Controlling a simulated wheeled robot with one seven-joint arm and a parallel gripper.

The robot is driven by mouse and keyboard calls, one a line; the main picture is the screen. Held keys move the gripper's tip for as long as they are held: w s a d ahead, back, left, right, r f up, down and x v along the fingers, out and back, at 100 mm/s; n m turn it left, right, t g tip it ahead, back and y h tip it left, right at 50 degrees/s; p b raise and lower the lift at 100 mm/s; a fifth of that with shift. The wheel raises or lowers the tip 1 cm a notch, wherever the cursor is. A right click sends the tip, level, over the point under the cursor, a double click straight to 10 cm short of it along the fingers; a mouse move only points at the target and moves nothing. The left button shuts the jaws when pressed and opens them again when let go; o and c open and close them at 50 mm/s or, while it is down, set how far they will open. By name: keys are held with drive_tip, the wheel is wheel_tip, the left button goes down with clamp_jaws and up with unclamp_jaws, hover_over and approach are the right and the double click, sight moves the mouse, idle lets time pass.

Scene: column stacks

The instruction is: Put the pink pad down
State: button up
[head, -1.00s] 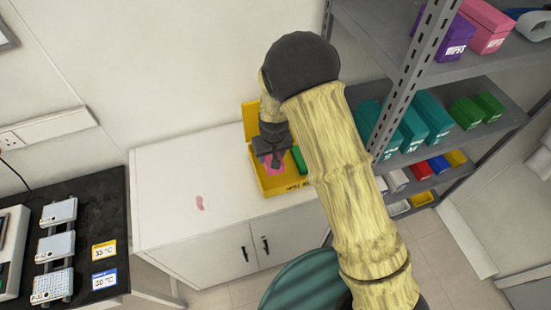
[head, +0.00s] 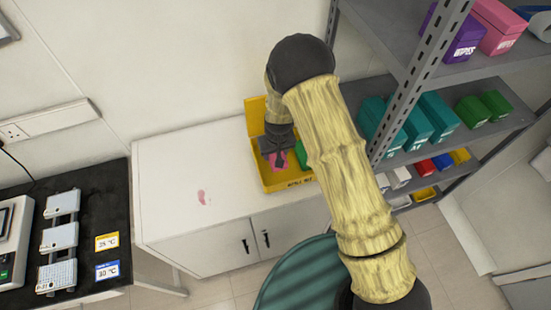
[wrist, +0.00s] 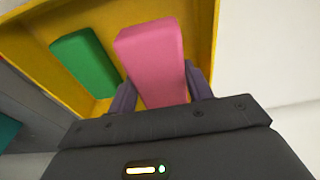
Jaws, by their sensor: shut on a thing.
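The pink pad (wrist: 152,60) is a rounded block between the two fingers of my gripper (wrist: 160,92) in the wrist view. My gripper is shut on it. The pad sits over or inside the open yellow box (wrist: 205,45); I cannot tell whether it touches the floor of the box. A green block (wrist: 86,62) lies in the box to the left of the pad in the wrist view. In the head view my gripper (head: 276,158) is over the yellow box (head: 277,187), and only a bit of pink shows beside it.
The box stands on a white cabinet (head: 165,190) with a pink smear (head: 201,197) on its top. A grey shelf rack (head: 412,105) with coloured boxes stands close on the right. A black bench (head: 90,215) with devices is on the left.

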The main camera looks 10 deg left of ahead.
drive_tip(key=shift+w+f, duration=0.1)
drive_tip(key=shift+f, duration=0.35)
drive_tip(key=shift+f+p, duration=0.75)
drive_tip(key=shift+f, duration=1.3)
drive_tip(key=shift+f, duration=0.15)
drive_tip(key=o, duration=0.9)
drive_tip(key=shift+o, duration=0.2)
